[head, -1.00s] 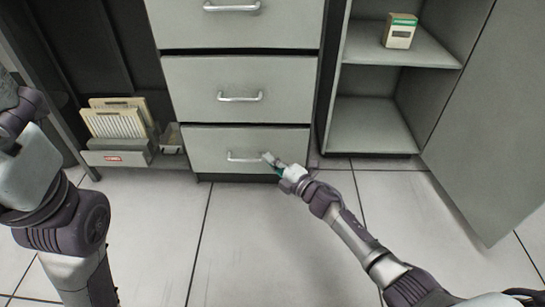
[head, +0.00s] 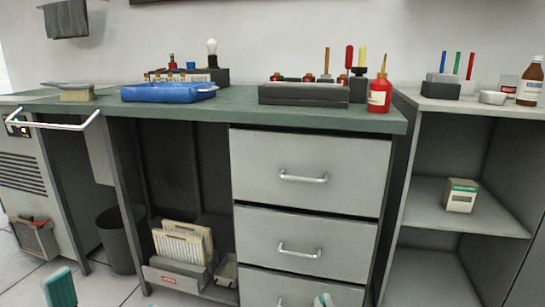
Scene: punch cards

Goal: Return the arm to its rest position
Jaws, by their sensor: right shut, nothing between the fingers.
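My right gripper (head: 322,300) shows only as a small pale and teal tip at the bottom edge of the head view, in front of the bottom drawer (head: 265,287). It is shut and empty, and the rest of the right arm is out of frame. Whether it touches the drawer's handle cannot be told. A teal piece at the lower left looks like the fingertips of my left gripper (head: 60,288); its arm is out of frame. The three drawers of the grey cabinet look closed.
The green worktop (head: 232,110) carries a blue tray (head: 168,92), tool racks and a red bottle (head: 379,95). A card holder (head: 175,277) stands below, near a dark bin (head: 118,240). At right, open shelves hold a small box (head: 461,196).

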